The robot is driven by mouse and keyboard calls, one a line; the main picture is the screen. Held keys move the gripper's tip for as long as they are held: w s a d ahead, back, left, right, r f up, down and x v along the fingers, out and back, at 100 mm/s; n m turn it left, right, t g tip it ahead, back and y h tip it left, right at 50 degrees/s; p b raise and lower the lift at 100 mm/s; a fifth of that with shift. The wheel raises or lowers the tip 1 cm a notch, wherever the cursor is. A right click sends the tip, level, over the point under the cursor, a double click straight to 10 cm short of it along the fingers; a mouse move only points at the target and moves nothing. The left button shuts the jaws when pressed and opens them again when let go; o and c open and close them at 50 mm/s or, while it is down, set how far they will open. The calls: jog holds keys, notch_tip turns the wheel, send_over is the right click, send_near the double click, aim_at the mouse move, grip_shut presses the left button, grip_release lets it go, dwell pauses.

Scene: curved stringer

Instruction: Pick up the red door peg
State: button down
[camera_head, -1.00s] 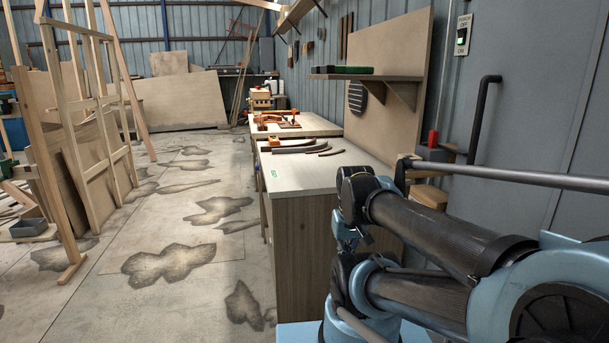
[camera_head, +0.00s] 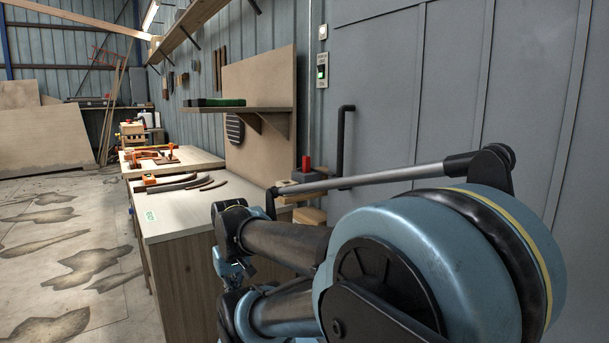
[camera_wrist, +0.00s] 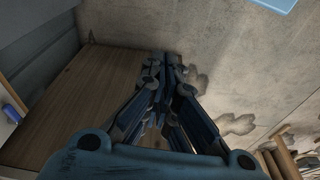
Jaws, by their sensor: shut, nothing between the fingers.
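The red door peg (camera_head: 306,163) shows as a small upright red piece beside the grey door, beyond the workbench's far right corner. In the head view my gripper is mostly hidden behind my own arm, low and apart from the peg. The peg does not show in the wrist view.
The workbench (camera_head: 165,220) holds curved dark strips (camera_head: 190,184) and an orange-handled tool. A shelf (camera_head: 235,108) juts out above it. A black door handle (camera_head: 344,140) stands right of the peg. Stained open floor (camera_head: 60,275) lies to the left.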

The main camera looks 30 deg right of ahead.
jog(key=c, duration=2.2)
grip_release()
jog(key=shift+c, duration=0.2)
jog(key=o, duration=0.8)
notch_tip(320, 180, up, 2)
jog(key=shift+s+d+r, duration=0.1)
jog(key=shift+s+d, duration=0.05)
jog(key=shift+o, duration=0.2)
jog(key=w+d+r+m, duration=0.25)
jog(key=w+r, duration=0.25)
jog(key=r, duration=0.3)
notch_tip(320, 180, up, 36)
jog(key=f+m+g, duration=0.1)
jog(key=m+g, duration=0.1)
jog(key=m, duration=1.3)
send_over(306, 160)
jog(key=w+d, duration=0.1)
jog(key=w, duration=0.1)
jog(key=shift+n, duration=0.25)
jog(key=f, duration=1.6)
jog(key=shift+s+a+f, duration=0.1)
jog(key=shift+s+f, duration=0.15)
jog(key=shift+s, duration=0.1)
